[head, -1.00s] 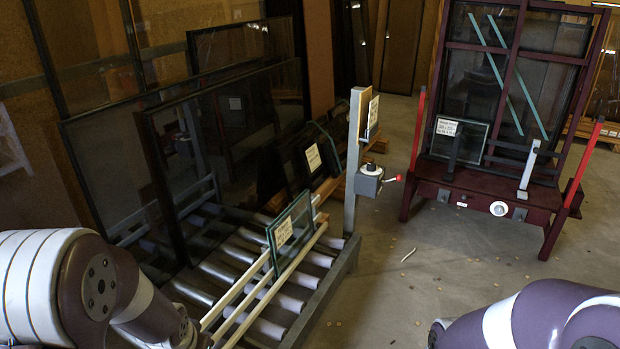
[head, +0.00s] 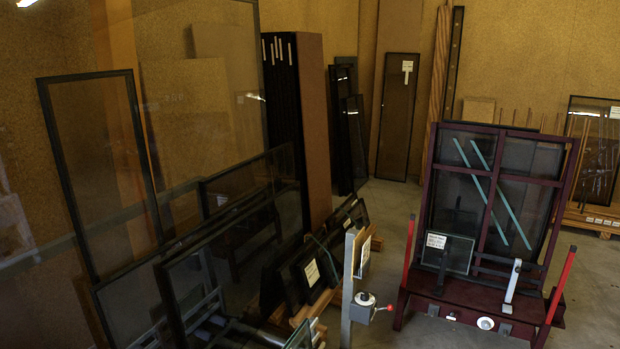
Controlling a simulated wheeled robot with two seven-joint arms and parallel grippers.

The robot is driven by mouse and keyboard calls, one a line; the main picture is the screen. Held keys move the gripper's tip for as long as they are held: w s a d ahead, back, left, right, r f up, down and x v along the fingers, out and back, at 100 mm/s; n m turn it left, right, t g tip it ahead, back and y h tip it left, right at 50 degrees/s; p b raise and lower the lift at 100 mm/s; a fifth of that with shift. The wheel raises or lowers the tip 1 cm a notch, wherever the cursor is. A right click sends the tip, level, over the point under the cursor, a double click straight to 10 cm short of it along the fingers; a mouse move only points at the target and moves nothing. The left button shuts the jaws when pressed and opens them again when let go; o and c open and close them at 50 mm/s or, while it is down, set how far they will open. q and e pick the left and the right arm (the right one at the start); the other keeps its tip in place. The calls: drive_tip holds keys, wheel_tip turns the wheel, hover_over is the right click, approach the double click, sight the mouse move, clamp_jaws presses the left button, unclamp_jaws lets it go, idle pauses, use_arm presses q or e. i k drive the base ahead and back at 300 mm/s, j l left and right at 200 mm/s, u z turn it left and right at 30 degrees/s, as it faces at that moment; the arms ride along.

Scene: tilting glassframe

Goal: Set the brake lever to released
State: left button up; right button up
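A maroon tilting frame (head: 430,190) stands at the right, holding dark glass with two teal diagonal strips. A white upright lever (head: 512,283) and a dark upright lever (head: 443,270) stand on its lower beam. A grey post (head: 348,290) left of the frame carries a small box (head: 362,309) with a short red-tipped lever (head: 389,308) sticking out to the right. No label I can read tells which of these is the brake lever, and its setting cannot be told. Neither of my grippers is in view.
Two red posts (head: 562,285) flank the maroon frame. Dark glass panes (head: 225,270) lean on a rack at the left, with a framed pane (head: 105,170) behind. Bare floor (head: 385,215) shows between the grey post and the frame.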

sight(389, 307)
drive_tip(key=i+l+z, duration=0.2)
drive_tip(key=i+l, duration=0.15)
drive_tip(key=i+l+z, duration=0.2)
drive_tip(key=i, duration=0.4)
